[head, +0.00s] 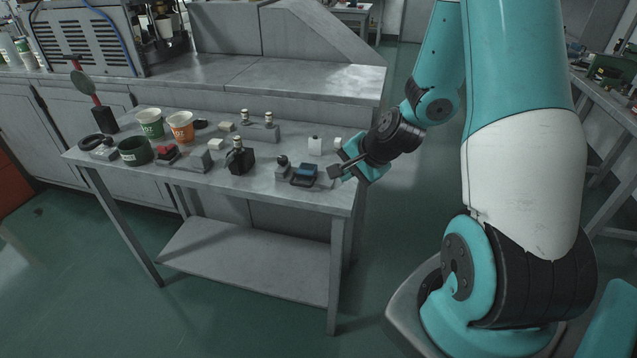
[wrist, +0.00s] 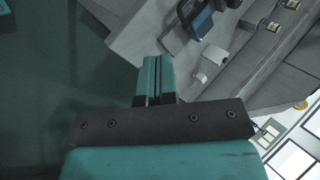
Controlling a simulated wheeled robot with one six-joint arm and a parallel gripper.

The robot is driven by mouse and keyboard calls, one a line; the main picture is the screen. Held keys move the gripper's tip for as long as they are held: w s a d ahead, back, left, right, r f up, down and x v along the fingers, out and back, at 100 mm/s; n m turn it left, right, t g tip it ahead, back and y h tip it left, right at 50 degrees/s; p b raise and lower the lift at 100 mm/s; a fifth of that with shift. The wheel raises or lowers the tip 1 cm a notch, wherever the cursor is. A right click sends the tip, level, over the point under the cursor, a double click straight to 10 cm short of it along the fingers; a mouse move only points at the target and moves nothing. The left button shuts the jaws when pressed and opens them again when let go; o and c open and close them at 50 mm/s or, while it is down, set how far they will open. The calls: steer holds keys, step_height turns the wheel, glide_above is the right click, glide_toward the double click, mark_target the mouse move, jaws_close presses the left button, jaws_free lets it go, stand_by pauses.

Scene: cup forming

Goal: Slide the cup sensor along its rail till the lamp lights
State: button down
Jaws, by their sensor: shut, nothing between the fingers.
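My gripper (head: 335,171) is at the right end of the grey metal table, by its edge and near a blue and black device (head: 304,174). In the wrist view its teal fingers (wrist: 155,65) are together with nothing between them. The blue device also shows in the wrist view (wrist: 201,23), beyond the fingertips and apart from them. A forming machine (head: 160,30) stands on the back counter with a pale cup in it. I cannot make out the cup sensor, its rail or a lamp for certain.
The table (head: 330,201) carries a green cup (head: 150,124), an orange cup (head: 181,127), a dark green roll (head: 135,151), a black block (head: 240,160) and several small parts. A long counter (head: 300,80) runs behind it. Open floor (head: 400,300) lies right of the table.

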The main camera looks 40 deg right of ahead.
mark_target(304, 177)
steer(key=p+x, duration=0.1)
steer(key=x, duration=0.6)
steer(key=shift+w+a+f, duration=0.1)
steer(key=shift+f, duration=0.05)
steer(key=shift+w+a+f+p, duration=0.15)
steer(key=shift+w+f+p, duration=0.05)
steer(key=shift+w, duration=0.4)
steer(key=shift+w+a+f+p, duration=0.15)
steer(key=shift+w+p, duration=0.05)
steer(key=shift+w, duration=0.4)
steer(key=shift+w+a+f, duration=0.1)
steer(key=shift+w+f, duration=0.25)
steer(key=shift+w, duration=0.25)
